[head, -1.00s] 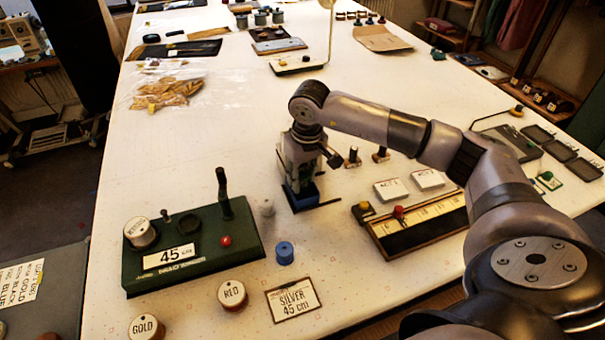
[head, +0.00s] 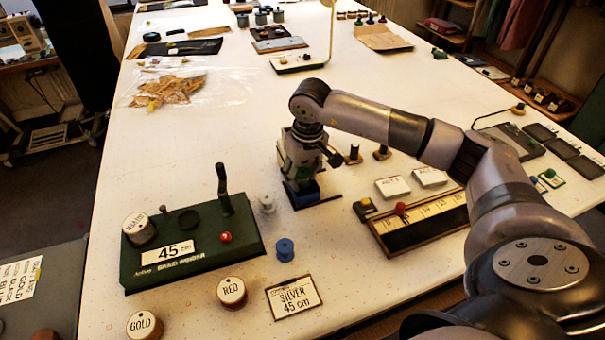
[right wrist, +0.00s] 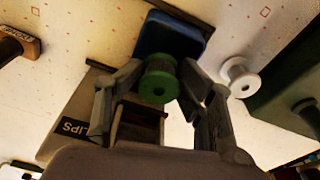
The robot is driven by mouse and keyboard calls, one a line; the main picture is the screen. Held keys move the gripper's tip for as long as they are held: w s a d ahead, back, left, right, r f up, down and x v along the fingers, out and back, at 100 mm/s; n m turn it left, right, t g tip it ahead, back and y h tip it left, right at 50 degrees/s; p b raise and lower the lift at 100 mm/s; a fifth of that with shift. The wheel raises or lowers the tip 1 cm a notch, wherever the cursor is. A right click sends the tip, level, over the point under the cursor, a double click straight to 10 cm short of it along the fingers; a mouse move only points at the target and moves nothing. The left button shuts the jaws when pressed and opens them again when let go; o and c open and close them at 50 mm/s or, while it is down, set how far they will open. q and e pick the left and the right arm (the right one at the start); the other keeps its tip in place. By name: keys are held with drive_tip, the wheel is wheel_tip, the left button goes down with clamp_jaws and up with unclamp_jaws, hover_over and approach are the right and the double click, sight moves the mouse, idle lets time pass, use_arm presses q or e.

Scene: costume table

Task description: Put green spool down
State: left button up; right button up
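The green spool (right wrist: 158,80) sits between the two fingertips of my right gripper (right wrist: 160,82) in the right wrist view. The fingers press in on both of its sides, so the gripper looks shut on it. A blue block (right wrist: 168,38) lies just beyond the spool. In the head view my right gripper (head: 303,180) points down, low over the blue block (head: 301,196) on a dark plate (head: 322,201). I cannot tell whether the spool touches the block. My left gripper is not in view.
A white spool (right wrist: 240,76) stands close by, next to the green braid winder (head: 190,262). A ruler tray (head: 420,224) lies to the right.

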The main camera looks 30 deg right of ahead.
sight(306, 176)
drive_tip(key=shift+s+f, duration=0.2)
drive_tip(key=shift+f, duration=0.25)
drive_tip(key=shift+r+p, duration=0.5)
drive_tip(key=shift+w+r+p, duration=0.1)
drive_tip(key=shift+r+p, duration=0.4)
drive_tip(key=shift+d+r+b, duration=0.1)
drive_tip(key=shift+r+b, duration=0.5)
drive_tip(key=shift+b, duration=0.15)
wheel_tip(306, 176, up, 10)
drive_tip(key=s+b, duration=0.1)
drive_tip(key=b, duration=0.1)
drive_tip(key=shift+s+r, duration=0.2)
drive_tip(key=shift+r, duration=0.05)
